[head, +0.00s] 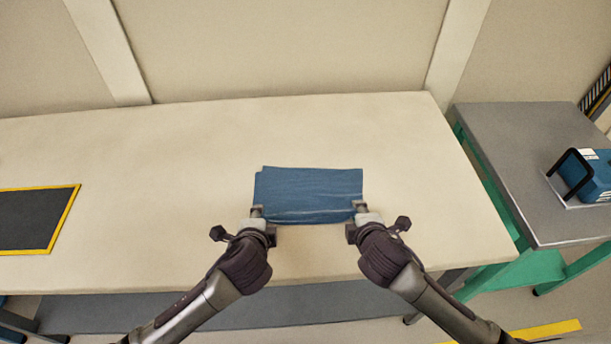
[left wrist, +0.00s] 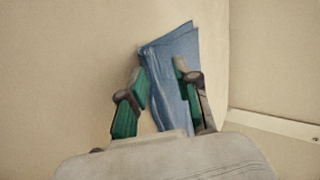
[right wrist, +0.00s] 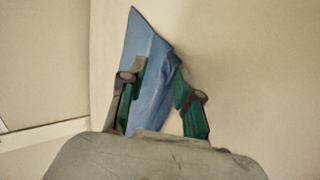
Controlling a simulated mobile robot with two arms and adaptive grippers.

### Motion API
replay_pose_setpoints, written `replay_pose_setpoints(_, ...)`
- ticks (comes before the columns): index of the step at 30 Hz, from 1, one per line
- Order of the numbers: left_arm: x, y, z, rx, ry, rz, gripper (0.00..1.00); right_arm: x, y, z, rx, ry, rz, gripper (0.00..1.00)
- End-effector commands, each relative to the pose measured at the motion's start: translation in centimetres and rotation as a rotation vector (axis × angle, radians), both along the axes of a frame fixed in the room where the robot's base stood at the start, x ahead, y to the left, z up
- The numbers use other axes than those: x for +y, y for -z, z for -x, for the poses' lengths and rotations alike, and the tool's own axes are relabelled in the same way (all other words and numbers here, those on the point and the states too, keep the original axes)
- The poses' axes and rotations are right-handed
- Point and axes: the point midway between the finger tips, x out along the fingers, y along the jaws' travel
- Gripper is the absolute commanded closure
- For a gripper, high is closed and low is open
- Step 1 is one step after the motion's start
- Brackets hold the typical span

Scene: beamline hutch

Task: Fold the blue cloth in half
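The blue cloth (head: 308,190) lies on the pale table, doubled over, with its layers slightly offset at the far left corner. A crease or raised band runs along its near edge. My left gripper (head: 257,211) is at its near left corner and my right gripper (head: 358,206) at its near right corner. In the left wrist view the cloth (left wrist: 172,85) lies between the parted green fingers. In the right wrist view the cloth (right wrist: 152,70) also lies between parted fingers. Both grippers look open; the exact finger contact is hard to see.
The pale table (head: 150,150) is clear around the cloth. A dark mat with a yellow border (head: 38,220) lies at the left. A grey side table (head: 515,150) at the right carries a blue device with a black handle (head: 585,175). A wall stands behind.

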Motion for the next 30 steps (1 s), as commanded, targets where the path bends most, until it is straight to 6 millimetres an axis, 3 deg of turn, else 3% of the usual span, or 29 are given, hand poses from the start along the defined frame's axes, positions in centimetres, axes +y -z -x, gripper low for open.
replay_pose_setpoints(11,-0.1,-0.5,0.2,-0.001,0.001,0.002,0.54,0.0,-0.5,0.1,-0.001,0.0,-0.001,0.54)
replay_pose_setpoints(30,-0.1,-8.5,5.5,0.0,0.001,0.002,0.54,0.0,-8.5,5.6,0.0,-0.002,-0.001,0.54)
